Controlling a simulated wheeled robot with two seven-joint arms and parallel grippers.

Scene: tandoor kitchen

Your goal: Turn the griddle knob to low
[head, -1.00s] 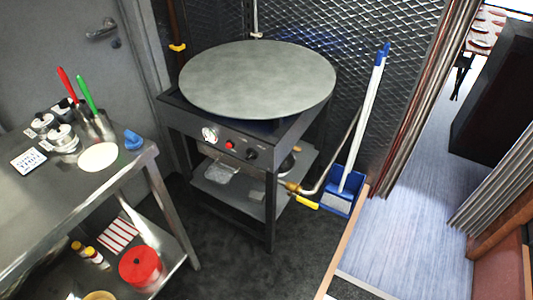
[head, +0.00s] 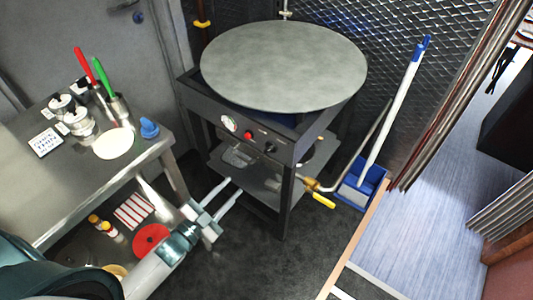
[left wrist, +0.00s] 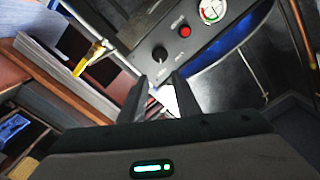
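The griddle (head: 285,65) is a round grey plate on a dark metal stand. Its front panel carries a small black knob (head: 270,147), right of a red button (head: 249,136) and a round gauge (head: 230,123). My left gripper (head: 234,187) is open and empty, in front of the stand and below and left of the knob, apart from it. In the left wrist view the black knob (left wrist: 160,53) lies beyond the two parted fingers (left wrist: 169,85), with nothing between them. The knob's exact setting is too small to read. My right gripper is out of view.
A steel table (head: 160,148) with jars, utensils and a blue item (head: 149,129) stands at the left, with a red container (head: 150,240) on its lower shelf. A yellow-handled gas pipe (head: 322,201) and a blue dustpan (head: 366,190) are right of the stand. Dark floor lies in front.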

